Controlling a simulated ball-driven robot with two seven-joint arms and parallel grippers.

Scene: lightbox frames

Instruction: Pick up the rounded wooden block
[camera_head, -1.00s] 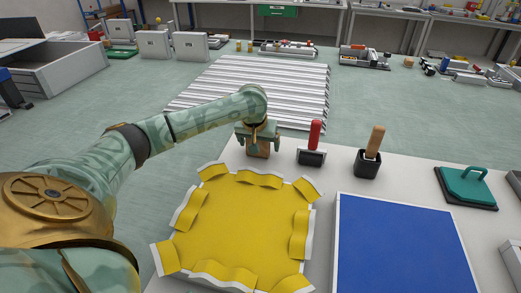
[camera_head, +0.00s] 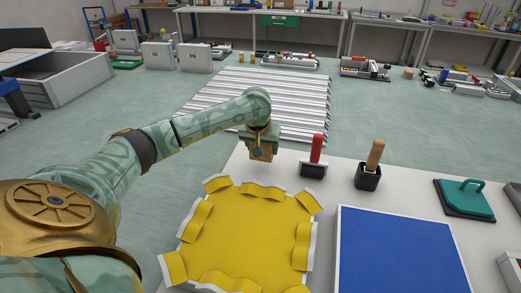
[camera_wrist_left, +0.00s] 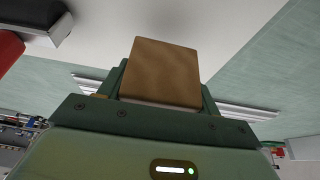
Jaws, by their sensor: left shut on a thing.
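The wooden block (camera_head: 262,151) is a small tan-brown piece at the table's back left corner. In the left wrist view the block (camera_wrist_left: 162,72) fills the space between the jaws, its broad brown face showing. My left gripper (camera_head: 261,140) is shut on it from above, with the block's lower part sticking out below the fingers. The block looks raised off the white tabletop; the exact gap is hard to tell. Its rounded side is not clearly visible. My right gripper is not in view.
A yellow mat with curled edges (camera_head: 245,235) lies in front of the block. A red-handled stamp (camera_head: 316,155) and a wooden-handled tool in a black holder (camera_head: 368,172) stand to the right. A blue panel (camera_head: 400,250) and green-handled tool (camera_head: 462,195) lie further right.

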